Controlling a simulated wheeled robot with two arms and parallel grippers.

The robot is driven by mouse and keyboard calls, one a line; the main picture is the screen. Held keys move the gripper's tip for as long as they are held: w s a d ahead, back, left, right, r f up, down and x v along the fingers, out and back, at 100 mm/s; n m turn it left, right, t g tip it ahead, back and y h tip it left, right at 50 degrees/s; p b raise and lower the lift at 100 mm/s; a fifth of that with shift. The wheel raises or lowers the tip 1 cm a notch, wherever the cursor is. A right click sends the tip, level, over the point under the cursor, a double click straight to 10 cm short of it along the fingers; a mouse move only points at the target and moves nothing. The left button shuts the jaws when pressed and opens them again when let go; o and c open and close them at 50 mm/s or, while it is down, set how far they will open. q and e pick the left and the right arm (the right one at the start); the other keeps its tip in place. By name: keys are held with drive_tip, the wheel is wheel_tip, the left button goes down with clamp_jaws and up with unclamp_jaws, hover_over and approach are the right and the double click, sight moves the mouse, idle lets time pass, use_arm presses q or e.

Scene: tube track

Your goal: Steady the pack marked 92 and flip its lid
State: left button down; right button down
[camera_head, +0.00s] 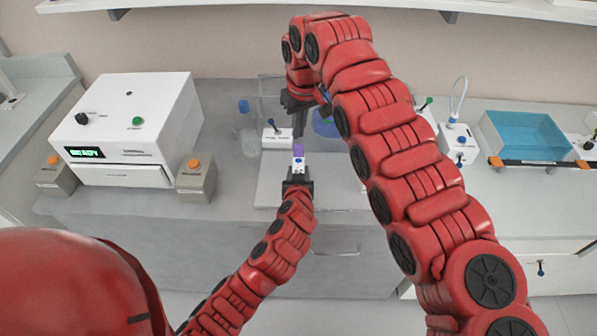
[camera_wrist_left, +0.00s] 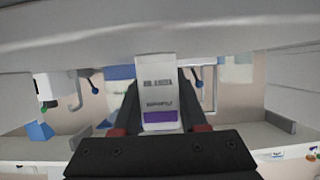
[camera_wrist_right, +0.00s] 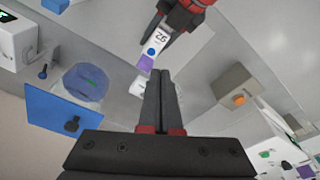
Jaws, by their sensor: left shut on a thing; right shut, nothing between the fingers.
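The white pack (camera_head: 299,165) with a purple end and a blue dot is held upright at the middle of the counter. In the right wrist view the pack (camera_wrist_right: 157,42) shows a number that reads as 92. My left gripper (camera_head: 298,178) is shut on the pack; the left wrist view shows the pack (camera_wrist_left: 158,95) between its fingers, with print and a purple band. My right gripper (camera_head: 299,132) is shut and empty, just beyond the purple end. In the right wrist view its fingertips (camera_wrist_right: 161,73) are close to that end; I cannot tell whether they touch.
A white machine (camera_head: 130,125) with a green display stands at left, with grey orange-button boxes (camera_head: 196,178) beside it. A small lever box (camera_head: 277,136) is behind the pack. A blue bin (camera_head: 525,137) stands at right.

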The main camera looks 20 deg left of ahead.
drive_tip(key=m+t, duration=0.4)
hover_over(299, 150)
drive_tip(key=a, duration=0.1)
wheel_tip(299, 150, down, 3)
drive_tip(key=shift+s+r+y, duration=0.15)
drive_tip(key=shift+r+y, duration=0.05)
drive_tip(key=shift+y, duration=0.2)
drive_tip(key=shift+w+d+f+m+t, duration=0.1)
drive_tip(key=shift+w+d+m+t, duration=0.35)
drive_tip(key=shift+m, duration=0.45)
drive_tip(key=shift+x, duration=4.85)
drive_tip(key=shift+s+d+r+t, duration=0.1)
drive_tip(key=shift+s+d, duration=0.1)
drive_tip(key=shift+s, duration=0.4)
drive_tip(key=shift+s+d+r+t, duration=0.1)
drive_tip(key=shift+s+d, duration=0.15)
drive_tip(key=shift+s, duration=0.4)
drive_tip(key=shift+s+d+t, duration=0.1)
drive_tip(key=shift+s+d, duration=0.1)
drive_tip(key=shift+s, duration=0.4)
drive_tip(key=shift+s+a, duration=0.1)
drive_tip(key=shift+a, duration=0.05)
